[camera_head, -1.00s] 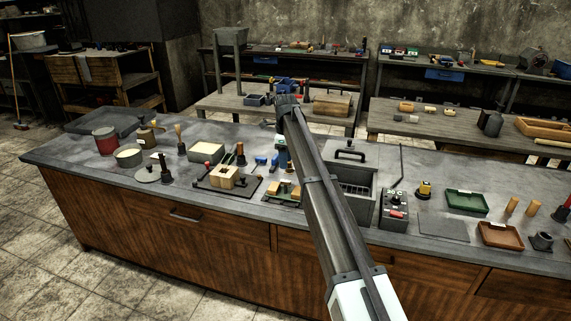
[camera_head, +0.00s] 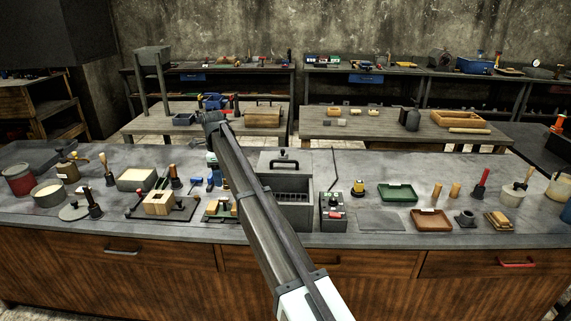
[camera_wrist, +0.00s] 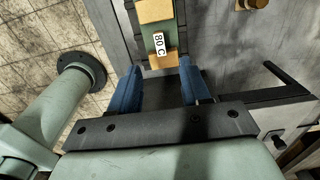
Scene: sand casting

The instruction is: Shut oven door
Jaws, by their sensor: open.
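The oven (camera_head: 297,218) is a dark grey box on the bench, just right of my arm. Its inside shows, with a rack of bars. A flat grey panel with a black handle (camera_head: 283,161), seemingly its door, is at its back upper side, clear of the opening. My arm covers the oven's left side. My gripper is open and empty, with two blue fingers apart in the wrist view (camera_wrist: 160,85). In the head view, the gripper is up and left of the oven, mostly hidden by my arm. A green piece with yellow blocks and an "80 C" label (camera_wrist: 159,44) shows beyond the fingertips.
A control box (camera_head: 333,212) with a red switch stands right of the oven. A green tray (camera_head: 398,193) and a brown tray (camera_head: 432,225) lie farther right. A mould board with wooden blocks (camera_head: 160,204) lies to the left. A flat grey plate (camera_head: 380,222) lies right of the control box.

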